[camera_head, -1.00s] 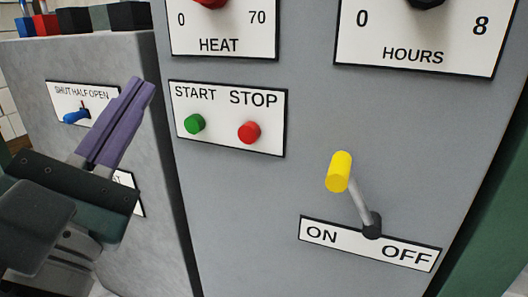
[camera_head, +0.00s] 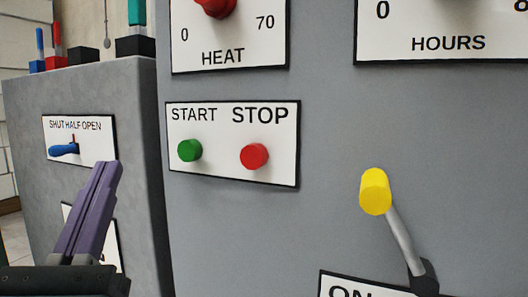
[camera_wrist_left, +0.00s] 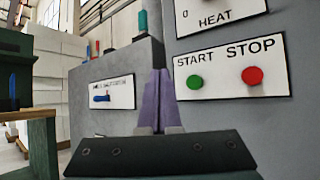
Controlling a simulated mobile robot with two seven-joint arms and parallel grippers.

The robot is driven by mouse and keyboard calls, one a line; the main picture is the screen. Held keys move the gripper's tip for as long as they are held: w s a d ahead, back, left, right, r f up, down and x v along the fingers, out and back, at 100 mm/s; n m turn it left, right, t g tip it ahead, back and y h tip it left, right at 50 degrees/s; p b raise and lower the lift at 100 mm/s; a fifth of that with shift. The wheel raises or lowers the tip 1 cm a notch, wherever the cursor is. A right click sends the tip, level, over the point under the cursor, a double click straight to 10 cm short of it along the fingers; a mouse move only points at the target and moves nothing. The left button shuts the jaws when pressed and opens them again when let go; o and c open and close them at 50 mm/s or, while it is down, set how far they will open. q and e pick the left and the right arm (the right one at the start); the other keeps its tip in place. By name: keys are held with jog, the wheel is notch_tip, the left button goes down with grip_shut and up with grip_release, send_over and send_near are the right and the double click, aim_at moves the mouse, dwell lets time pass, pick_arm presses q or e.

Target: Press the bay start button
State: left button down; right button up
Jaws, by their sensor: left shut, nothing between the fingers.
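The green START button (camera_head: 189,150) is a round knob on a white plate (camera_head: 234,184) on the grey panel's front. It also shows in the left wrist view (camera_wrist_left: 195,82), right of my fingers. The red STOP button (camera_head: 254,156) is beside it on the right. My left gripper (camera_head: 106,165) has purple fingers, shut and empty. In the head view it is left of and slightly below the START button, apart from it. My right gripper is in neither view.
A yellow-tipped ON/OFF lever (camera_head: 375,192) sticks out at the lower right. A red HEAT knob (camera_head: 216,6) is above the buttons. A grey cabinet (camera_head: 120,100) at left bears a blue SHUT/HALF/OPEN handle (camera_head: 63,149). The panel between the buttons and lever is bare.

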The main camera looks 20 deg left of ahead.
pick_arm(q)
jog(key=b, duration=0.3)
send_near(179, 144)
notch_tip(179, 144, up, 3)
jog(key=w+a, duration=0.2)
jog(key=shift+w+a+r, duration=0.2)
jog(key=shift+w+r, duration=0.1)
jog(key=shift+w, duration=0.15)
dwell(1.4)
jog(key=shift+w+b, duration=0.35)
jog(key=shift+w, duration=0.05)
jog(key=shift+w+d+b, duration=0.1)
jog(key=shift+w+b, duration=0.35)
jog(key=shift+w, duration=0.1)
dwell(0.6)
jog(key=shift+s, duration=0.15)
jog(key=shift+s+p, duration=0.35)
jog(key=shift+s, duration=0.45)
